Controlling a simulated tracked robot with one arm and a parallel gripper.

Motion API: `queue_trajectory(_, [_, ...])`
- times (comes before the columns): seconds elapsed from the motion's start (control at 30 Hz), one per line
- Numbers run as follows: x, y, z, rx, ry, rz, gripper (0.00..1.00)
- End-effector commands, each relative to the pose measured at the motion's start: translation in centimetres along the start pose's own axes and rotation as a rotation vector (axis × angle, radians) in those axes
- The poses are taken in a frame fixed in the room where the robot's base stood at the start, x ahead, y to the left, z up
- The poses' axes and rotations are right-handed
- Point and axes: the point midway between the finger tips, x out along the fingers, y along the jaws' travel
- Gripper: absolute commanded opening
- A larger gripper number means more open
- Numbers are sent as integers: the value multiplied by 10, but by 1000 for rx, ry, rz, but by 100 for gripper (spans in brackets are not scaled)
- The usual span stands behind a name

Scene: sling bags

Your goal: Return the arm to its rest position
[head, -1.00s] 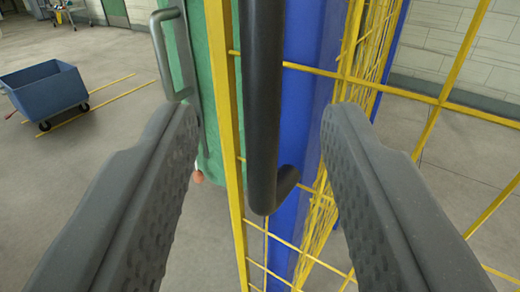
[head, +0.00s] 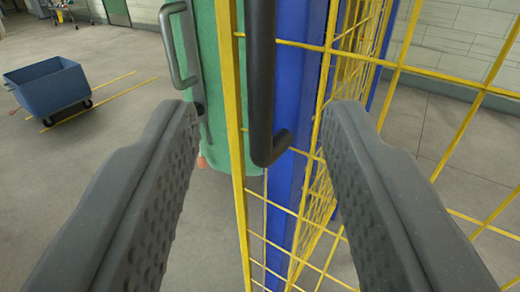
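My gripper (head: 260,130) fills the lower sides of the head view. Its two dark grey, studded fingers stand wide apart, with nothing held between them. A black bar handle (head: 261,75) on a yellow wire-mesh gate hangs ahead, in the gap between the fingers. The handle looks apart from both fingers. The rest of my arm is not in view.
The yellow mesh cage (head: 450,95) with a blue post (head: 298,95) stands ahead and right. A green panel (head: 222,100) with a grey handle (head: 172,45) is left of it. A blue cart (head: 48,85) stands on open floor at the far left.

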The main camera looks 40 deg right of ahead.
Motion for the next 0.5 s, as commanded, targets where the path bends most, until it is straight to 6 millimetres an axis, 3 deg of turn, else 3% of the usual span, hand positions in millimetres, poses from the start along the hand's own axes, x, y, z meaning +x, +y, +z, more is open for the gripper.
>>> queue_trajectory(0.3, [1,-7,-6,-1,-2,-14,39])
queue_trajectory(0.37, [3,-18,-14,-3,-9,-35,39])
queue_trajectory(0.5, [3,-66,-54,-9,-31,-125,39])
